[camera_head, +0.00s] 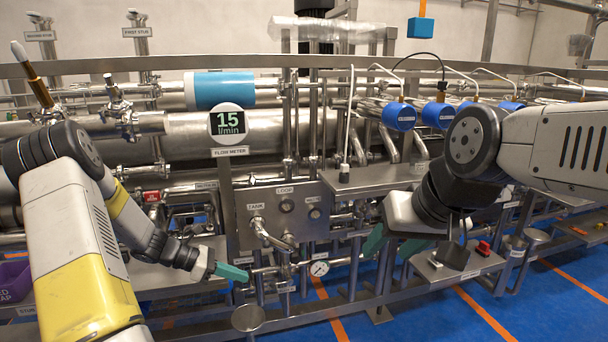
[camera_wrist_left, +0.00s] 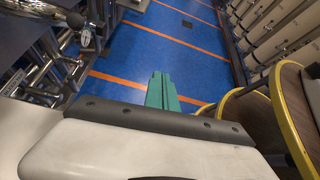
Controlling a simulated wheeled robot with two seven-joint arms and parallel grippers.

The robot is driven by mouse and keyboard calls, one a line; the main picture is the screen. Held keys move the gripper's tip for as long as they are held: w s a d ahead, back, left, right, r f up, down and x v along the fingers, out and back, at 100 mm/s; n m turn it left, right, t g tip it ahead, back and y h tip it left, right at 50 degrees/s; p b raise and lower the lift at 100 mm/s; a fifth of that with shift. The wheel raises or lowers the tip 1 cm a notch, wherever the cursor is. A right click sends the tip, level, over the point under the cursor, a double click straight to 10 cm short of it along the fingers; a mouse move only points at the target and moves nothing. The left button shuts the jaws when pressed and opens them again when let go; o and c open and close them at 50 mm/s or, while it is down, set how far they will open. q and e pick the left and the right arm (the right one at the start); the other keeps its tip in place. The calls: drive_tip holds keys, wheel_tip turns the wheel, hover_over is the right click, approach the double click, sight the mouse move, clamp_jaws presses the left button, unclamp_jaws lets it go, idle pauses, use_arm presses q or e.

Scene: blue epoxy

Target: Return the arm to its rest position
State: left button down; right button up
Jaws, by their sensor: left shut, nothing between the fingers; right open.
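My left arm comes in from the left in the head view. Its gripper (camera_head: 232,271) has green fingers that are shut and empty, pointing right in front of the pipework. In the left wrist view the same green fingers (camera_wrist_left: 162,92) lie together above the blue floor. My right arm comes in from the right. Its gripper (camera_head: 392,246) has green fingers spread apart, one to the left and one lower right partly hidden behind the wrist. No object shows between them.
A flow meter (camera_head: 229,124) reading 15 l/min stands between my arms. A panel (camera_head: 285,213) with valves and a pressure gauge (camera_head: 319,268) sit close to my left gripper. A steel shelf (camera_head: 375,181) is near my right gripper. The blue floor (camera_head: 560,300) is clear at the lower right.

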use_arm(q)
drive_tip(key=s+d+r+m+t+y, duration=0.2)
drive_tip(key=s+r+m+y, duration=0.2)
drive_tip(key=s+r+m, duration=0.7)
drive_tip(key=s+d+r+m+t+y, duration=0.1)
drive_tip(key=s+r+m+y, duration=0.4)
drive_tip(key=s+r+m, duration=0.6)
wheel_tip(320, 180, up, 4)
drive_tip(key=shift+s+d+r+m+t, duration=0.1)
drive_tip(key=shift+s+d+m+t, duration=0.25)
drive_tip(key=shift+s+d, duration=0.35)
drive_tip(key=shift+s+a, duration=0.15)
